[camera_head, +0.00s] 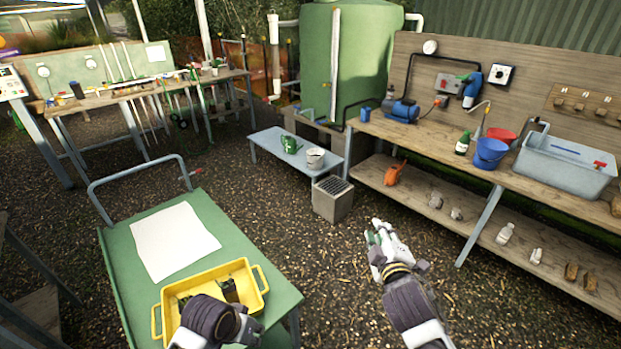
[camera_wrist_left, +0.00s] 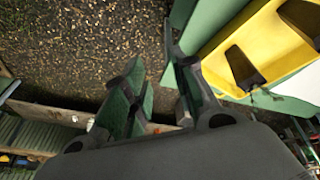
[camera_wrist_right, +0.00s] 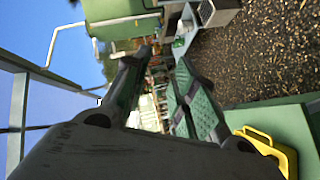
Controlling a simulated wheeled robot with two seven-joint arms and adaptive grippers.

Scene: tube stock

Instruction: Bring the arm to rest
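My left gripper (camera_wrist_left: 155,85) is open and empty in the left wrist view, its green-padded fingers apart with gravel behind them. In the head view, my left wrist hides the front of the yellow tray, and those fingertips are hard to see. My right gripper (camera_head: 378,235) is raised over the gravel, right of the green cart. In the right wrist view, the right gripper (camera_wrist_right: 155,85) has its fingers spread with nothing between them. The yellow tray (camera_head: 262,272) holds dark tube pots and stands on the green cart (camera_head: 215,205).
A white sheet (camera_head: 173,242) lies on the cart. A concrete block (camera_head: 332,200) and low blue bench (camera_head: 268,148) stand ahead. The wooden workbench (camera_head: 430,142) at right carries a blue bucket (camera_head: 490,152) and grey tub (camera_head: 567,168). Open gravel lies between cart and workbench.

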